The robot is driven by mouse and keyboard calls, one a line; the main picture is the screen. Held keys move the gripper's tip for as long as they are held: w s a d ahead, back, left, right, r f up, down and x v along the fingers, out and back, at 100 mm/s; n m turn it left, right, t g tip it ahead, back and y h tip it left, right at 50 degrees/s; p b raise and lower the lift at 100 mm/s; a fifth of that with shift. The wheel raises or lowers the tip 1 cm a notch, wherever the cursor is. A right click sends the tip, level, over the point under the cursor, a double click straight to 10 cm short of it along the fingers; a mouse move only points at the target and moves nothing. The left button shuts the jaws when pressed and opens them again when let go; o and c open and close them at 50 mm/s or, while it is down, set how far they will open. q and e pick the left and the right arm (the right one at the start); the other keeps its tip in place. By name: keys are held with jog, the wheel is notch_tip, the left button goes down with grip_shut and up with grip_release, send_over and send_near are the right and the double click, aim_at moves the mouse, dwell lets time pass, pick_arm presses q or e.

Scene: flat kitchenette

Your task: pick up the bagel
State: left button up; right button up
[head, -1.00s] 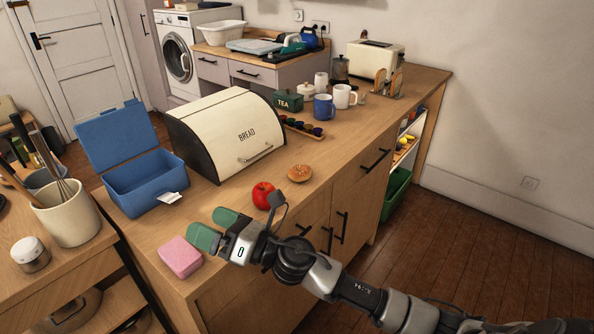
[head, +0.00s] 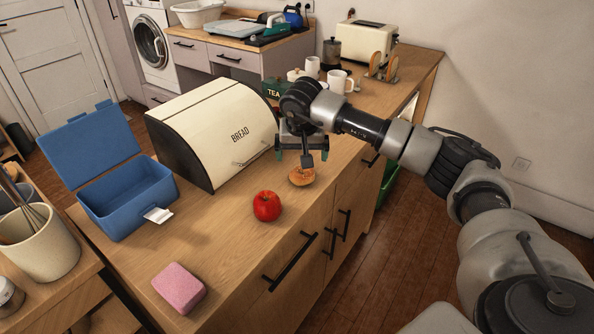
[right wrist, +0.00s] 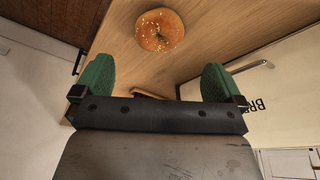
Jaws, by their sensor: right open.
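The bagel (head: 302,176) is round and golden brown with seeds on top. It lies on the wooden counter in front of the bread box, partly hidden by my right gripper in the head view. It shows whole in the right wrist view (right wrist: 159,30), beyond the fingertips and near the top of the picture. My right gripper (head: 301,152) has green finger pads. It hangs above the bagel, open and empty, and it also shows in the right wrist view (right wrist: 158,82). My left gripper is not in view.
A red apple (head: 267,206) lies close to the bagel, on its left. The cream bread box (head: 215,130) stands behind. A blue open lunch box (head: 130,200) and a pink sponge (head: 179,288) are on the left. Mugs (head: 337,82) and a toaster (head: 366,42) stand further back.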

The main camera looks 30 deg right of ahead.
aim_at(302, 173)
jog(key=f, duration=0.2)
jog(key=shift+s+d+f, duration=0.2)
jog(key=shift+f, duration=0.15)
jog(key=shift+w+f, duration=0.25)
jog(key=shift+f, duration=0.05)
jog(key=p+x, duration=0.1)
jog(key=x, duration=0.3)
jog(key=shift+w+f+p, duration=0.15)
jog(key=shift+w+p, duration=0.05)
jog(key=shift+p, duration=0.2)
jog(key=shift+w+d+f, duration=0.1)
jog(key=shift+w+f, duration=0.05)
jog(key=shift+f, duration=0.15)
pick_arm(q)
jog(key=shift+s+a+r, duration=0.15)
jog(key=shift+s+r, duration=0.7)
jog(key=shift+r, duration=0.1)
pick_arm(e)
jog(key=c, duration=0.6)
